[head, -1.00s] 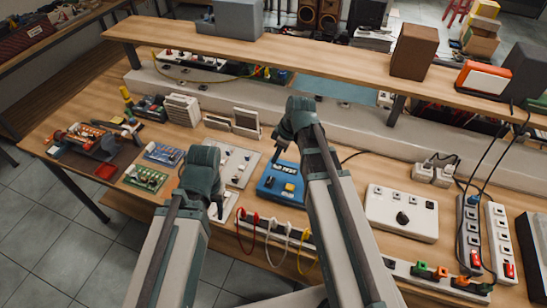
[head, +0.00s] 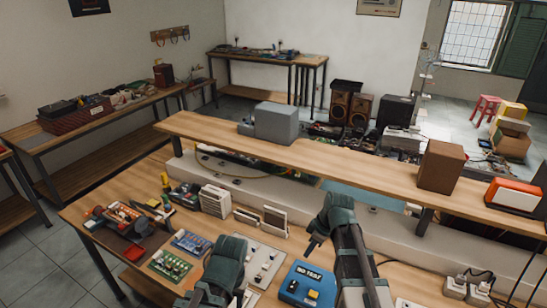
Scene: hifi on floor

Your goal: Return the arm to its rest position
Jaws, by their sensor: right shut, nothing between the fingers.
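My right arm reaches up from the bottom in the head view, and its gripper (head: 314,244) is shut and empty. It hangs above the bench, just beyond the blue tester box (head: 308,284) marked "NO TEST". My left arm stands at the bottom centre, left of the blue box. Its gripper (head: 240,294) is mostly hidden behind its own wrist, so I cannot tell whether its jaws are open. Neither gripper visibly holds anything.
The workbench (head: 80,212) carries circuit boards (head: 170,264), a parts tray (head: 125,214) and white boxes (head: 215,199). A raised wooden shelf (head: 330,157) runs behind my arms, with a grey box (head: 276,123) and a brown speaker (head: 441,166) on it.

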